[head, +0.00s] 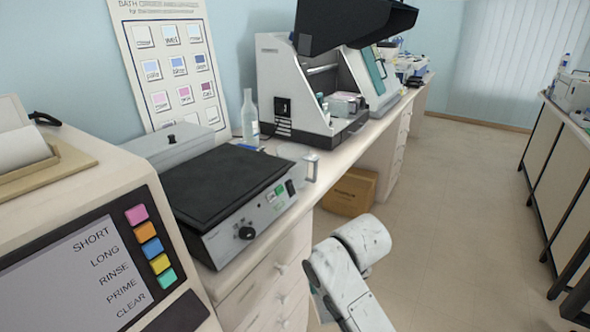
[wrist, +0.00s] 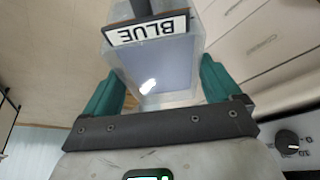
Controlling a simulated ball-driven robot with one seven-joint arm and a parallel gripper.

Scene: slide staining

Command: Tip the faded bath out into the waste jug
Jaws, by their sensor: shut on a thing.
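A clear bath (wrist: 155,70) with a white label reading BLUE sits between the teal fingers of my gripper (wrist: 160,84) in the wrist view. My gripper is shut on it. Pale grey-blue shows inside the bath, with a bright glint. In the head view my arm reaches in at the bottom centre, in front of the drawers, and neither the gripper nor the bath shows. A small clear vessel (head: 311,167) with a pale handle-like part stands at the counter's front edge; I cannot tell if it is the waste jug.
A black-topped device (head: 222,180) with a knob stands on the counter, beside a machine with coloured buttons (head: 151,248). A clear bottle (head: 249,118) and a swatch chart (head: 172,65) are behind. A cardboard box (head: 350,192) sits under the counter. The floor at right is clear.

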